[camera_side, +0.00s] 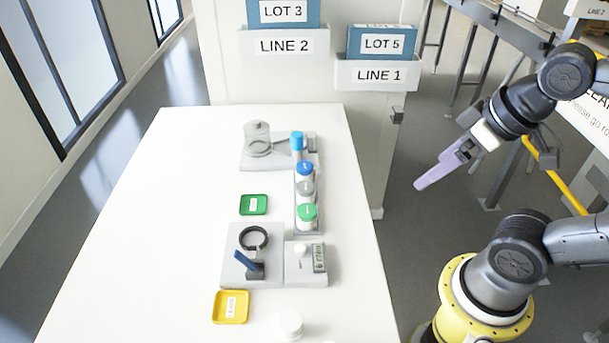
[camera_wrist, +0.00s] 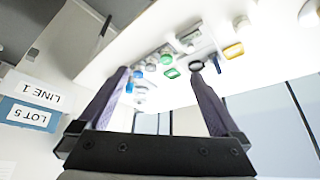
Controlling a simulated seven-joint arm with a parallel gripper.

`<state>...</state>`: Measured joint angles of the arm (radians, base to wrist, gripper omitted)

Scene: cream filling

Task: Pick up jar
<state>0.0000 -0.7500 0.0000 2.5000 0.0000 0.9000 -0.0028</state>
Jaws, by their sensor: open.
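Three jars stand in a row in a grey rack on the white table: one with a blue lid (camera_side: 305,168), one with a grey lid (camera_side: 306,187) and one with a green lid (camera_side: 307,212). A separate small white round jar or lid (camera_side: 290,324) is at the table's front edge. Which one the task means I cannot tell. My gripper (camera_side: 421,186), with long purple fingers, is in the air right of the table, apart from all jars. In the wrist view its fingers (camera_wrist: 161,75) are spread with nothing held. The green lid (camera_wrist: 166,58) shows between them, farther off.
A green tray (camera_side: 254,205) and a yellow tray (camera_side: 231,307) lie on the table. A scale (camera_side: 306,264) stands beside a ring holder (camera_side: 254,238). Bins labelled LINE 1 (camera_side: 378,75) and LINE 2 (camera_side: 284,46) hang behind. The table's left side is clear.

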